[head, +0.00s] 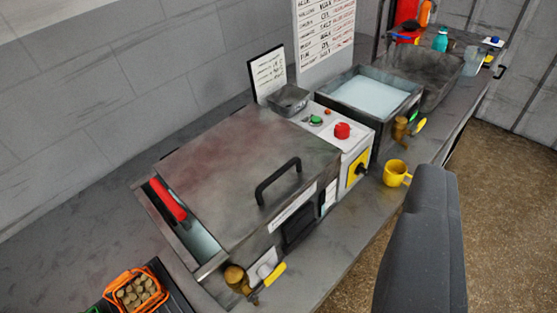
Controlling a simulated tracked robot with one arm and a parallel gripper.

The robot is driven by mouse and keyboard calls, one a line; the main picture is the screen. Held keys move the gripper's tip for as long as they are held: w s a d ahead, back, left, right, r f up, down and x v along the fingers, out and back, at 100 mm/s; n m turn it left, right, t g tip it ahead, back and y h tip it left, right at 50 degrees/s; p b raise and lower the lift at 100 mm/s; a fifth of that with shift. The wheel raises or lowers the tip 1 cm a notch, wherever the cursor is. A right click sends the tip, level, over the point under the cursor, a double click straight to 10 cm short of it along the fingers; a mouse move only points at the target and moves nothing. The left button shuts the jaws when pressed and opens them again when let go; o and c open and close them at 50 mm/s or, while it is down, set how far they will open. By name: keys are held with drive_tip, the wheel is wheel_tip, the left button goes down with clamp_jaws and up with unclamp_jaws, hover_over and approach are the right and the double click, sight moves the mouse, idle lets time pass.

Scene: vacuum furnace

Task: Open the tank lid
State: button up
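The tank (213,267) is a grey metal box on the bench, at the left middle of the head view. Its flat, stained metal lid (235,150) lies over most of the top. A black bar handle (278,181) stands on the lid near its front edge. At the left end a strip of the tank is uncovered, with a red handle-like piece (167,199) and a pale surface below it. A dark grey part of my own arm rises at the lower right, apart from the lid. No gripper fingers show, so their state is hidden.
A control panel with a red button (342,130) adjoins the lid's right side. Beyond it stands an open basin of pale liquid (370,94). A yellow mug (396,173) is on the bench right of the tank. An orange basket (136,290) sits at lower left.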

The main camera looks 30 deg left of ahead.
drive_tip(key=m+g+y+p, duration=0.2)
drive_tip(key=m+g+p, duration=0.2)
drive_tip(key=g+p, duration=1.65)
hover_over(274, 175)
drive_tip(key=s+d+p, duration=0.1)
drive_tip(key=d+p, duration=0.2)
drive_tip(key=p, duration=0.2)
wheel_tip(274, 175, down, 13)
drive_tip(key=t, duration=0.6)
drive_tip(key=a+f+p, duration=0.1)
drive_tip(key=f, duration=0.3)
drive_tip(key=f+p, duration=0.1)
drive_tip(key=f, duration=0.3)
drive_tip(key=a+f, duration=0.1)
drive_tip(key=f, duration=0.4)
drive_tip(key=shift+w+a+p, duration=0.3)
drive_tip(key=shift+w+p, duration=0.1)
drive_tip(key=shift+r, duration=0.1)
clamp_jaws()
